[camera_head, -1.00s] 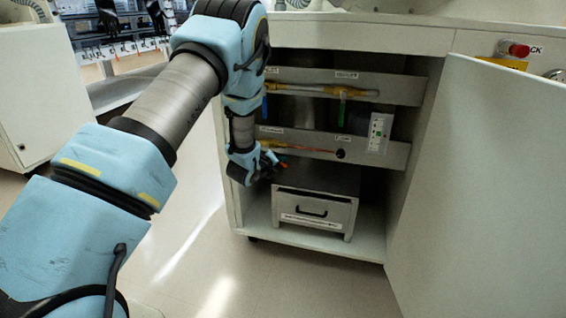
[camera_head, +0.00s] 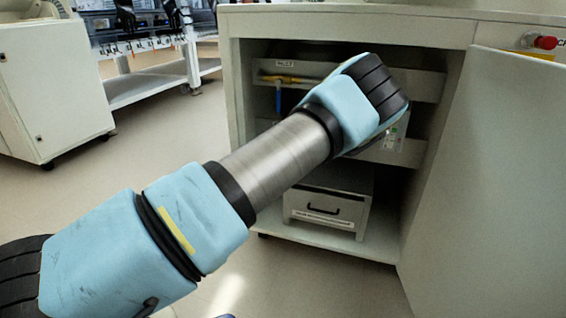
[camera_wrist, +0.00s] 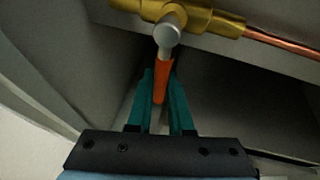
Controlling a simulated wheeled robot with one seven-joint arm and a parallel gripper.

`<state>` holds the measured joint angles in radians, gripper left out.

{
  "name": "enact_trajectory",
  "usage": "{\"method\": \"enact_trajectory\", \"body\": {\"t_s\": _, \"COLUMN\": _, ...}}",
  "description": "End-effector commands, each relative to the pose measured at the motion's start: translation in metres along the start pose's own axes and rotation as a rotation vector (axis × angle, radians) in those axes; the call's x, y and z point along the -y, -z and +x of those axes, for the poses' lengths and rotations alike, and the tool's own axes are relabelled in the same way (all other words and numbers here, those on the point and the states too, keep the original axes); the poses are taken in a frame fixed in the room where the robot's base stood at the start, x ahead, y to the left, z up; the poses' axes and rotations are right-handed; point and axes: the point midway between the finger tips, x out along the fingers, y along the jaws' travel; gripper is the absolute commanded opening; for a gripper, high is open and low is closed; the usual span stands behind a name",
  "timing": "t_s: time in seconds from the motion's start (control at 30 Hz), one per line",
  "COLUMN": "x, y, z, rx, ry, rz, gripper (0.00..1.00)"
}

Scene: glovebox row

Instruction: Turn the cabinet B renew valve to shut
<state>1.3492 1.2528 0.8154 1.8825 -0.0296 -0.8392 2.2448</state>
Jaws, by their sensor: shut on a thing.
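In the wrist view a brass valve (camera_wrist: 205,20) with a round grey stem cap has an orange lever handle (camera_wrist: 160,85). The handle points down toward my gripper, roughly across the line of the copper pipe. My gripper (camera_wrist: 160,76) is shut on this handle, with one teal finger on each side of it. No label is readable there, so I cannot confirm that this is the renew valve. In the head view my arm hides the gripper and this valve.
The open cabinet (camera_head: 236,130) has an upper panel with a blue-handled valve (camera_head: 278,100) and a drawer box (camera_head: 325,208) below. The open door (camera_head: 490,170) stands at the right. A red button (camera_head: 545,42) is at upper right.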

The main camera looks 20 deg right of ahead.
Motion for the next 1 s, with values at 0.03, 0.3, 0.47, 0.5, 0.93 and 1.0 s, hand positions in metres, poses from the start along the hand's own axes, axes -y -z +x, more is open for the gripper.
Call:
{"method": "enact_trajectory", "body": {"t_s": 0.03, "x": -0.0002, "y": 0.0012, "z": 0.0003, "rx": 0.002, "ry": -0.005, "rz": 0.016, "gripper": 0.00}}
{"method": "enact_trajectory", "body": {"t_s": 0.3, "x": -0.0036, "y": 0.0005, "z": 0.0007, "rx": 0.011, "ry": -0.023, "rz": 0.057, "gripper": 0.00}}
{"method": "enact_trajectory", "body": {"t_s": 0.47, "x": -0.0043, "y": 0.0003, "z": 0.0008, "rx": 0.012, "ry": -0.025, "rz": 0.061, "gripper": 0.00}}
{"method": "enact_trajectory", "body": {"t_s": 0.5, "x": -0.0044, "y": 0.0004, "z": 0.0008, "rx": 0.011, "ry": -0.025, "rz": 0.060, "gripper": 0.00}}
{"method": "enact_trajectory", "body": {"t_s": 0.93, "x": -0.0046, "y": 0.0005, "z": 0.0008, "rx": 0.011, "ry": -0.025, "rz": 0.059, "gripper": 0.47}}
{"method": "enact_trajectory", "body": {"t_s": 1.0, "x": -0.0044, "y": 0.0004, "z": 0.0008, "rx": 0.011, "ry": -0.025, "rz": 0.059, "gripper": 0.48}}
